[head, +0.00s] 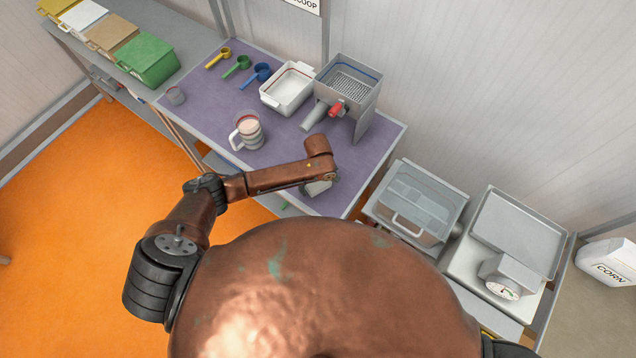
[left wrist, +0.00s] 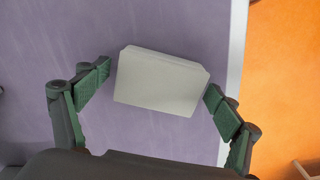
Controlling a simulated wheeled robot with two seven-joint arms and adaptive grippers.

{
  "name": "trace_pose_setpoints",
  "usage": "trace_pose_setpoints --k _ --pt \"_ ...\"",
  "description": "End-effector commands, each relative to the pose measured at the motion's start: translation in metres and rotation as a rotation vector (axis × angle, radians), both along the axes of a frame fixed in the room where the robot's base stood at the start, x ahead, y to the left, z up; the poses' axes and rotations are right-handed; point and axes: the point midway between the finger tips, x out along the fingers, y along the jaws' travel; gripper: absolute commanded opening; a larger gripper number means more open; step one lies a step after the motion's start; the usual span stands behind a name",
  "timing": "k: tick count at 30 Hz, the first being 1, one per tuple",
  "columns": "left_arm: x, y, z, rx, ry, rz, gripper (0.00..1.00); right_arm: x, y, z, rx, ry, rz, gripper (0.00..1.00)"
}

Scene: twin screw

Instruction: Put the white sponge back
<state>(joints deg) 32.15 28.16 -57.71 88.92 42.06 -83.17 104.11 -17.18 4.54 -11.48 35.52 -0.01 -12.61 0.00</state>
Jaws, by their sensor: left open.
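The white sponge (left wrist: 160,82), a pale block, lies on the purple table top (left wrist: 200,30) near its pale edge in the left wrist view. My left gripper (left wrist: 158,82) is open, with one green-padded finger on each side of the sponge. A clear gap shows at the left finger, and the right fingertip is close to the sponge's right end. My right gripper is out of view.
A clear-lidded bin (head: 415,200) and a scale (head: 505,270) stand to the right.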

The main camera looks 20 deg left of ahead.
Motion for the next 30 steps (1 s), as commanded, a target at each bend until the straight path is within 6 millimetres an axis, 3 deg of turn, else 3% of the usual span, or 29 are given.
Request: trace_pose_setpoints --k 7,11,24,30 --pt "0.0 0.0 0.002 0.0 -0.001 0.0 0.85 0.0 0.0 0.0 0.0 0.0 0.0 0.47" --pt "0.001 0.0 0.014 -0.001 -0.001 0.0 0.85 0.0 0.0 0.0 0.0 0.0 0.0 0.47" --pt "0.001 -0.001 0.1 -0.002 -0.002 -0.001 0.85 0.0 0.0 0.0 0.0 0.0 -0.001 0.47" --pt "0.0 0.0 0.12 -0.001 0.0 0.0 0.85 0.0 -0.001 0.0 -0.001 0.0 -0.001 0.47"
